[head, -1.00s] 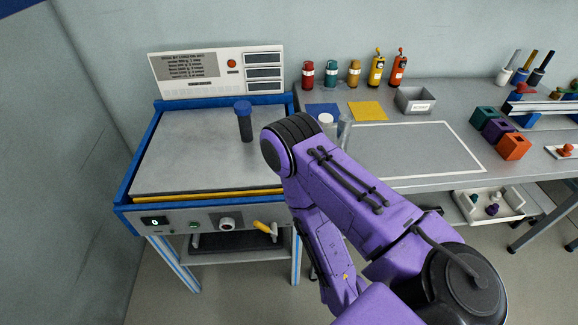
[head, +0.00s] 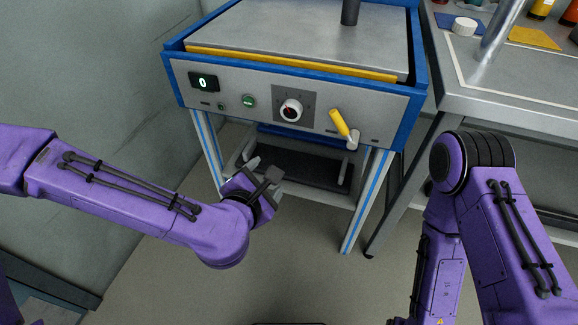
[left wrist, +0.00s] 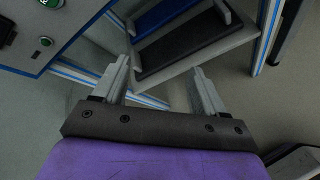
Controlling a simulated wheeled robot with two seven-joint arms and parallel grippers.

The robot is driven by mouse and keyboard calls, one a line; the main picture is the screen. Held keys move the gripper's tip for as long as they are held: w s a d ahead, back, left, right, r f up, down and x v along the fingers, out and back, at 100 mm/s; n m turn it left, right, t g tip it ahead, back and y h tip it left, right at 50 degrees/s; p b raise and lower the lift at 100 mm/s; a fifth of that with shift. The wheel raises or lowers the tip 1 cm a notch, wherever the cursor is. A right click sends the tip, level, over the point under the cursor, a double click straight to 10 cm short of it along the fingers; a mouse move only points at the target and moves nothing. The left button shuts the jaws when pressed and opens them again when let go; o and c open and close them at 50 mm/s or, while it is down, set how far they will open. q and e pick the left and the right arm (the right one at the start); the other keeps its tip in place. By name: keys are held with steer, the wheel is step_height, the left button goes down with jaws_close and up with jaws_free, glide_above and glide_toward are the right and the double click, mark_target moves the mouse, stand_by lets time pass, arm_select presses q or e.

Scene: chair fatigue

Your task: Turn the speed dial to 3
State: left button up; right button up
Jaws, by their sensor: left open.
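The speed dial (head: 291,111) is a pale round knob with a red mark on a dark square plate, on the front panel (head: 375,105) of the blue-framed machine. The mark's exact setting is too small to read. My left gripper (head: 262,172) is below and left of the dial, apart from it. In the left wrist view my left gripper (left wrist: 160,75) is open and empty, its fingers in front of the machine's lower shelf (left wrist: 190,45). My right arm shows at the right of the head view, but its gripper is out of view.
A grey bench (head: 510,85) stands at the right. Open floor lies in front of the machine.

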arm_select(q)
step_height(320, 180, up, 4)
steer(key=d+n+t+h+b, duration=0.1)
steer(key=d+n+t+b, duration=0.2)
steer(key=b, duration=0.4)
steer(key=n+t+h+b, duration=0.1)
steer(key=n+t+b, duration=0.1)
steer(key=n, duration=0.2)
glide_toward(290, 113)
steer(key=s, duration=0.2)
arm_select(e)
steer(key=s+a+f+x, duration=0.1)
steer(key=s+a+x, duration=0.1)
steer(key=x, duration=1)
arm_select(q)
steer(key=p+x, duration=0.2)
steer(key=x, duration=0.1)
steer(key=p+x, duration=0.2)
steer(key=x, duration=0.1)
steer(key=p+x, duration=0.2)
steer(key=x, duration=0.1)
steer(key=shift+w+a+f+p, duration=0.15)
steer(key=shift+w+p, duration=0.15)
steer(key=shift+w, duration=0.6)
arm_select(e)
step_height(290, 113, up, 6)
steer(key=w+m+t+h, duration=0.1)
steer(key=w, duration=0.1)
steer(key=shift+d+t, duration=0.15)
steer(key=shift+t, duration=0.15)
